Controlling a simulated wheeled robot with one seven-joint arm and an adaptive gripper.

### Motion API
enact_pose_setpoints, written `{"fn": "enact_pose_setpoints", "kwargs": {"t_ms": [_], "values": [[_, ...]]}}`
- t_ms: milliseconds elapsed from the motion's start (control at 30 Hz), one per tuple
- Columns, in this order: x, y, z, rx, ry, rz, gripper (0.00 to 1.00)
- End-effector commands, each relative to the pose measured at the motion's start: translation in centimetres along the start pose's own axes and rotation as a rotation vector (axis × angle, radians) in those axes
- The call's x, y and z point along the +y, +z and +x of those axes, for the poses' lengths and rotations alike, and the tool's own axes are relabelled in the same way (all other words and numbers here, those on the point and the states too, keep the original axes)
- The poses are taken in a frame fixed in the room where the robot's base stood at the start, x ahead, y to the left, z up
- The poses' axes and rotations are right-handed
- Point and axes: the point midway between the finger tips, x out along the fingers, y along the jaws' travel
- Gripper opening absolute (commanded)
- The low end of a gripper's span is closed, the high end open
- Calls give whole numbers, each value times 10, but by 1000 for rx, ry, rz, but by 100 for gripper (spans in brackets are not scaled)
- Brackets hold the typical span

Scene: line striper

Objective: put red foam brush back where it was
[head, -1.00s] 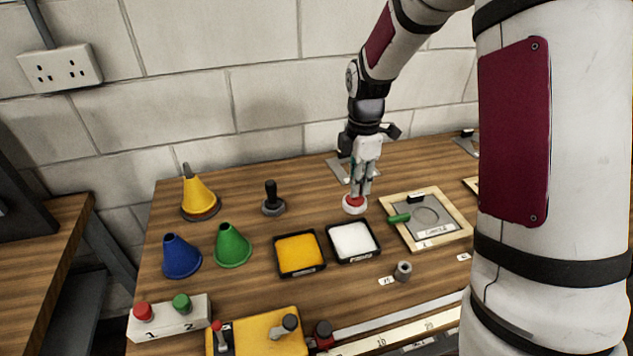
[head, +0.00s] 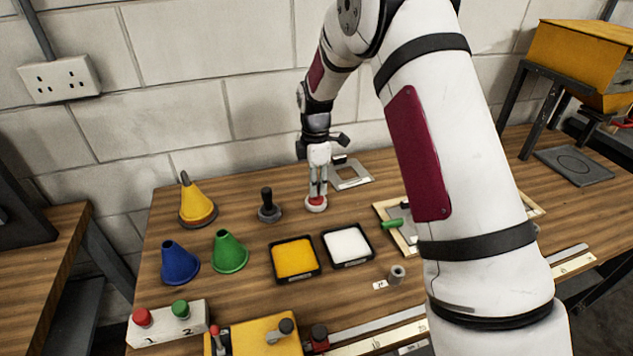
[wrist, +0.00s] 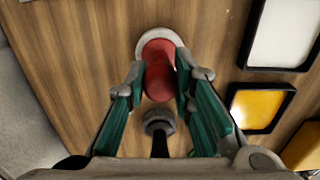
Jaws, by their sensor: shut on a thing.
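My gripper (head: 317,193) is shut on the red foam brush (head: 316,201), which has a red body and a pale round end at the bottom. In the wrist view the red foam brush (wrist: 158,70) sits between the green finger pads of my gripper (wrist: 160,88), with the pale disc beyond it. The brush is upright, low over the back of the wooden bench; I cannot tell whether it touches the wood. A black-handled tool with a grey base (head: 268,205) stands just left of it, apart from it.
A white tray (head: 347,245) and a yellow tray (head: 295,259) lie in front. Yellow (head: 197,205), blue (head: 180,262) and green (head: 229,252) cones stand at left. A green-handled item (head: 392,224) lies on a framed plate (head: 386,208), partly behind my arm. A grey plate (head: 352,175) lies behind.

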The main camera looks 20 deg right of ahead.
Motion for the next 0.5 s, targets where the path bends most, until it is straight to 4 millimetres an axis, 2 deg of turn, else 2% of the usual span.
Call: {"fn": "enact_pose_setpoints", "kwargs": {"t_ms": [333, 367, 400, 433, 500], "values": [[0, 0, 4, 0, 0, 1, 0], [0, 0, 3, 0, 0, 0, 29], [0, 0, 3, 0, 0, 1, 38], [0, 0, 3, 0, 0, 1, 43], [0, 0, 3, 0, 0, 1, 43]]}}
